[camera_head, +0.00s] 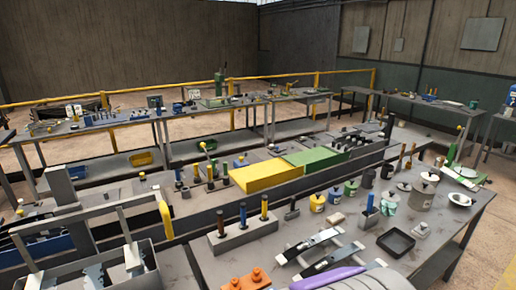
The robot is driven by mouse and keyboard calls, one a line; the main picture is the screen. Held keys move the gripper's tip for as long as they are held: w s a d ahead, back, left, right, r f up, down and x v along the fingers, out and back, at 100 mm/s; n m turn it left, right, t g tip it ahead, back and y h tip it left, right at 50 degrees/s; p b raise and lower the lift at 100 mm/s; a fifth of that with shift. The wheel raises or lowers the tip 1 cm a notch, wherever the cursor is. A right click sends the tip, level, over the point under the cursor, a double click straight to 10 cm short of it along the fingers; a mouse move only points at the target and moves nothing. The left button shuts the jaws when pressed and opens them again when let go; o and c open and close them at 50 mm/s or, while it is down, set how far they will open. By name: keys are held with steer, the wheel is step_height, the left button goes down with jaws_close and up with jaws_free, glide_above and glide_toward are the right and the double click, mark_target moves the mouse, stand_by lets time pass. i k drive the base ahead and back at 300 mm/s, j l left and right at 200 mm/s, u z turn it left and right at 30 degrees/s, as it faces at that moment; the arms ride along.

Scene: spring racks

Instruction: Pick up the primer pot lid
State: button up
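Several pots stand at the right of the near workbench (310,235). Among them are a yellow pot (317,203), a green pot (350,189), a tall grey can (367,179) and a teal-marked pot (389,205). Two wider grey pots, one in front (402,194) and one behind (428,182), have knobbed lids on top. A small flat piece with a knob (421,229) lies alone on the bench, right of a black tray. I cannot tell which lid belongs to the primer pot. My gripper is not in view.
The black tray (396,242), a white bowl (459,199), a holder with coloured handles (243,232) and metal bars (310,243) crowd the near bench. A purple object (328,279) lies at the front. Yellow and green boxes (265,176) stand behind. Concrete floor (497,240) shows at the right.

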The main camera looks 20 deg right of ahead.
mark_target(404, 186)
steer(key=z, duration=1.35)
